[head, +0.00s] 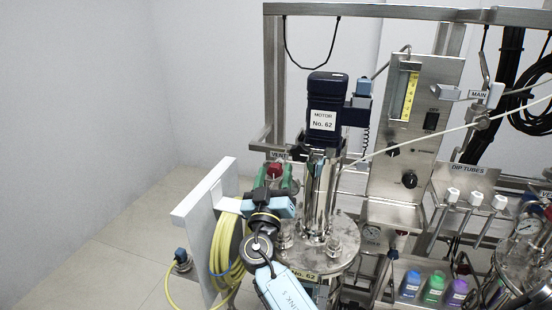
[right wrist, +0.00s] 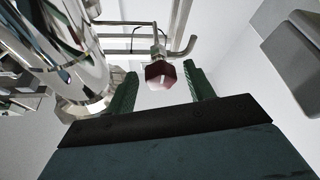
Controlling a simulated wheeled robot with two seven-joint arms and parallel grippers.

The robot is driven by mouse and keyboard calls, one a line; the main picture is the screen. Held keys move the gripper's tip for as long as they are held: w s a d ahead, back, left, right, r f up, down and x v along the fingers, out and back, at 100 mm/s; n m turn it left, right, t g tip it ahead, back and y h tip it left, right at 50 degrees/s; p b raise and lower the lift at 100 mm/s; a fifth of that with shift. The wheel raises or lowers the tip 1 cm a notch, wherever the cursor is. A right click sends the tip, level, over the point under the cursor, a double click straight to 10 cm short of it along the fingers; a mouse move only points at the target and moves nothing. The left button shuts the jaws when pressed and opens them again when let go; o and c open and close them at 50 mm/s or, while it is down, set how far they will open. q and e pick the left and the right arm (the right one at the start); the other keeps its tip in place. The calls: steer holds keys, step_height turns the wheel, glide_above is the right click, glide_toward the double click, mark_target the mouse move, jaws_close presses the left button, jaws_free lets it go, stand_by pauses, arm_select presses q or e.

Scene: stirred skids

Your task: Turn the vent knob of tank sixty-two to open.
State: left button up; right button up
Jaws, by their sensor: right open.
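The red vent knob (head: 274,169) sits below a small VENT label (head: 279,156), left of the motor marked No. 62 (head: 323,118). Tank sixty-two's round steel lid (head: 346,258) is below the motor. My right gripper (head: 276,181) is open at the knob, with its green fingers partly showing. In the right wrist view the dark red knob (right wrist: 160,74) appears between the two spread fingers of my right gripper (right wrist: 163,86), with gaps on both sides; it has a pale mark. Whether the fingertips reach past the knob is hard to tell. My left gripper is not in view.
A white panel with a coiled yellow hose (head: 229,250) stands left of my arm. A steel control panel (head: 425,75) is right of the motor. Dip tubes and coloured bottles (head: 434,288) are at lower right. Steel pipework (right wrist: 70,50) lies close left in the wrist view.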

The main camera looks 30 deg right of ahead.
mark_target(274, 175)
steer(key=x, duration=0.2)
steer(key=shift+w+d+r, duration=0.15)
steer(key=shift+w+d+p, duration=0.2)
steer(key=shift+w+p, duration=0.05)
steer(key=shift+p, duration=0.05)
steer(key=shift+w+r, duration=0.1)
steer(key=c, duration=1)
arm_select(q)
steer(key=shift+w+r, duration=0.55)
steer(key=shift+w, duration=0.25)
